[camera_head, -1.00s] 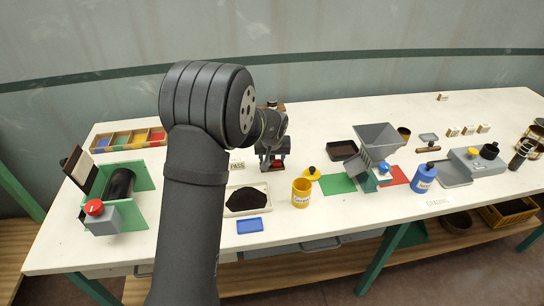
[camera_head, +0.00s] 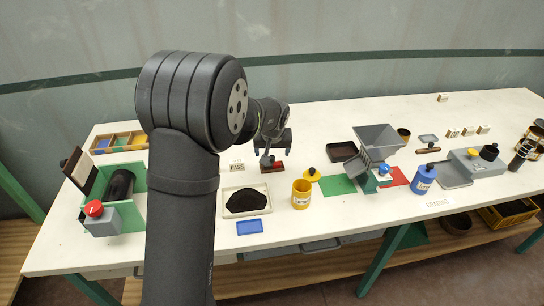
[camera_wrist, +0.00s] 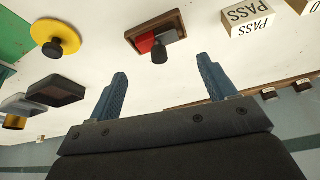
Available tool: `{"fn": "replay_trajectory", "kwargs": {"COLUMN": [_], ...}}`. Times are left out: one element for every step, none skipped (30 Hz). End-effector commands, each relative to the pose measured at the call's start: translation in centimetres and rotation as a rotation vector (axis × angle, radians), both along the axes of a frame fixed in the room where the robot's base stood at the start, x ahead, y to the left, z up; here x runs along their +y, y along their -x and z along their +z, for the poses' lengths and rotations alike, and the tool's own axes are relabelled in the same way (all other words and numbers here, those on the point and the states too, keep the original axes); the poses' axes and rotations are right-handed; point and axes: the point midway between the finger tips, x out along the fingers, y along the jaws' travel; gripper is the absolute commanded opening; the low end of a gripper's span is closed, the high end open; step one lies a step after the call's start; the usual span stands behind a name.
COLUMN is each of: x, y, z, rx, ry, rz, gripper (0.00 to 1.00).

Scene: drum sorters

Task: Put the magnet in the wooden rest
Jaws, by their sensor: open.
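The magnet, a red and grey block with a black knob, lies in the wooden rest, a shallow brown tray, in the wrist view: magnet (camera_wrist: 145,45), wooden rest (camera_wrist: 150,24). In the head view the red end of the magnet (camera_head: 278,164) shows on the wooden rest (camera_head: 284,170), partly behind my gripper. My gripper (camera_head: 272,150) is open and empty above the rest. In the wrist view the open fingers of my gripper (camera_wrist: 161,70) stand apart with the knob beyond and between their tips, and nothing is held.
A yellow lid with a black knob (camera_head: 312,174) and a yellow cup (camera_head: 301,194) stand right of the rest. A PASS block (camera_wrist: 248,17) is close by. A tray of black powder (camera_head: 246,200) lies in front. A dark tray (camera_head: 343,151) lies behind.

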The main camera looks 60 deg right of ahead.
Motion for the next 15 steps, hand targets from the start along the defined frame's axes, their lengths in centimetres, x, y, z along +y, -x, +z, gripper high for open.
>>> {"fn": "replay_trajectory", "kwargs": {"x": [0.3,0.5,0.8,0.9,1.1,1.3,1.4,1.5,1.7,1.8,1.9,2.0,2.0,2.1,2.1], "y": [0.3,0.4,0.6,0.7,0.9,1.0,1.1,1.2,1.3,1.4,1.4,1.5,1.5,1.6,1.6], "z": [1.1,1.7,2.4,2.9,3.4,4.0,4.4,4.8,5.2,5.5,5.7,6.0,6.1,6.2,6.3], "rx": [-0.001,0.0,0.0,-0.001,0.0,0.0,-0.001,0.0,-0.001,-0.001,-0.001,-0.001,0.0,0.0,0.001], "ry": [0.003,0.002,0.002,0.003,0.002,0.002,0.003,0.002,0.001,0.001,0.001,0.001,0.0,0.0,-0.001], "rz": [0.0,0.0,0.0,0.0,0.0,0.0,0.0,0.0,0.0,0.0,0.0,0.0,0.0,0.0,0.0], "gripper": [0.77,0.77,0.77,0.77,0.77,0.77,0.77,0.77,0.77,0.77,0.77,0.77,0.77,0.77,0.77]}}
